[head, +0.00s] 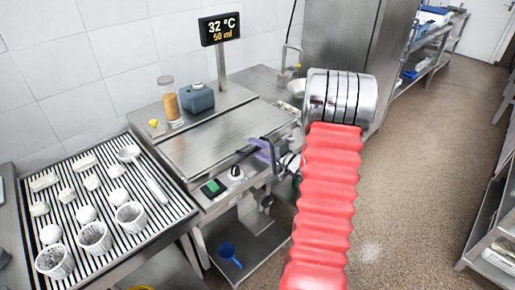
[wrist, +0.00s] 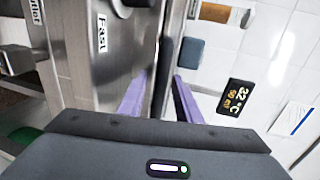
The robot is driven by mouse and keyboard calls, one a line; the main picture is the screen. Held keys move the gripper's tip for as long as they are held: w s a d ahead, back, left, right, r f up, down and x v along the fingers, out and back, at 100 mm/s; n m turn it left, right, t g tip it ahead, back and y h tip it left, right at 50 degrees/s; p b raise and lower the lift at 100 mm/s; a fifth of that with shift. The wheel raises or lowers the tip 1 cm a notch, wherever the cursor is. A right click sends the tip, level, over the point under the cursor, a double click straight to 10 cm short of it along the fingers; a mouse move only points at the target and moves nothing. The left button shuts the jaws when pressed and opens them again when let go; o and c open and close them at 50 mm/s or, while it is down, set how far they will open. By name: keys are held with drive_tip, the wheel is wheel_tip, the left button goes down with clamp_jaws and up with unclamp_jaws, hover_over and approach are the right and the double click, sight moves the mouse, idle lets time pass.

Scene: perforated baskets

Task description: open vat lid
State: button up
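The vat is a steel unit with a flat, closed steel lid (head: 215,135) in the middle of the head view. A dark bar, perhaps a handle, shows at its front right edge. My gripper (head: 258,150), with purple fingers, is at that front right edge. In the wrist view my gripper (wrist: 160,100) has its fingers apart, one on each side of a steel edge with a dark gap. I cannot tell whether either finger touches it. My red-sleeved arm hides part of the vat's right side.
A slatted drain tray (head: 95,205) with perforated baskets, white pieces and a ladle (head: 145,175) is at left. A jar (head: 170,98) and blue container (head: 197,98) stand behind the lid, near a display (head: 220,28). A knob (head: 236,173) is on the front panel.

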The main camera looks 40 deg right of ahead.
drive_tip(key=shift+c, duration=0.4)
clamp_jaws()
drive_tip(key=shift+d, duration=0.15)
